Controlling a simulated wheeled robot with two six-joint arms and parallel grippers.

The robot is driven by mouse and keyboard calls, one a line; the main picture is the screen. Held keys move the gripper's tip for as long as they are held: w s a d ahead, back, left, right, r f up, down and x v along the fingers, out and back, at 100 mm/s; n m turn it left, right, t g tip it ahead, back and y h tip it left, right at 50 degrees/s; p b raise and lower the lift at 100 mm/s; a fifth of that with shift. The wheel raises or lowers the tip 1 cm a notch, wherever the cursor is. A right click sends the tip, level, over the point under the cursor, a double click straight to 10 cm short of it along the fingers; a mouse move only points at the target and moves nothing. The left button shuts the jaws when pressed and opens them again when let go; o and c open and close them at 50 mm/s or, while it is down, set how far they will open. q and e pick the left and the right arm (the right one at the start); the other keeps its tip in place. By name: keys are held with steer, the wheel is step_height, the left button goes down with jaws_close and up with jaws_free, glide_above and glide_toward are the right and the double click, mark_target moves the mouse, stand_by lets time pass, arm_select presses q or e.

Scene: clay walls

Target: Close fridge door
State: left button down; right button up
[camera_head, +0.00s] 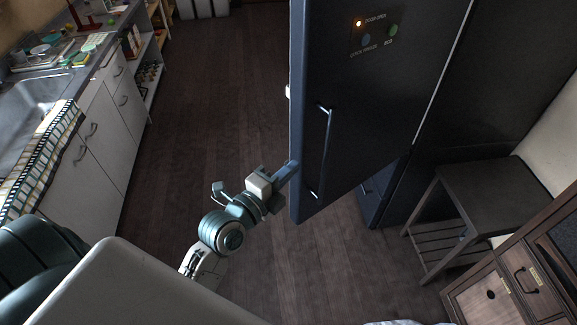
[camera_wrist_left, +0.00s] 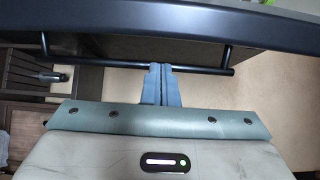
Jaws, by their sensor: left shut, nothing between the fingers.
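The dark navy fridge door (camera_head: 350,90) fills the upper middle of the head view and stands swung out from the fridge body. An orange light beside the words "DOOR OPEN" is lit on it. Its long bar handle (camera_head: 328,150) runs along the door near its left edge. My left gripper (camera_head: 292,168) is shut and empty, at the door's left edge near the lower end of the handle. In the left wrist view, the closed fingertips (camera_wrist_left: 161,68) overlap the handle bar (camera_wrist_left: 200,70); I cannot tell if they touch it. My right gripper is not in view.
A dark side table (camera_head: 485,195) stands at the right, with a wooden drawer cabinet (camera_head: 520,280) in front of it. A counter with a sink (camera_head: 30,95) and white drawers lines the left. The wooden floor (camera_head: 210,100) between counter and door is clear.

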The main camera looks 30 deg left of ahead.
mark_target(308, 153)
arm_select(q)
steer(key=p+x, duration=0.2)
steer(key=x, duration=0.4)
steer(key=shift+w+r, duration=0.1)
steer(key=shift+r, duration=0.05)
steer(key=shift+w+d+p, duration=0.1)
steer(key=shift+w+p, duration=0.3)
steer(key=shift+w, duration=0.15)
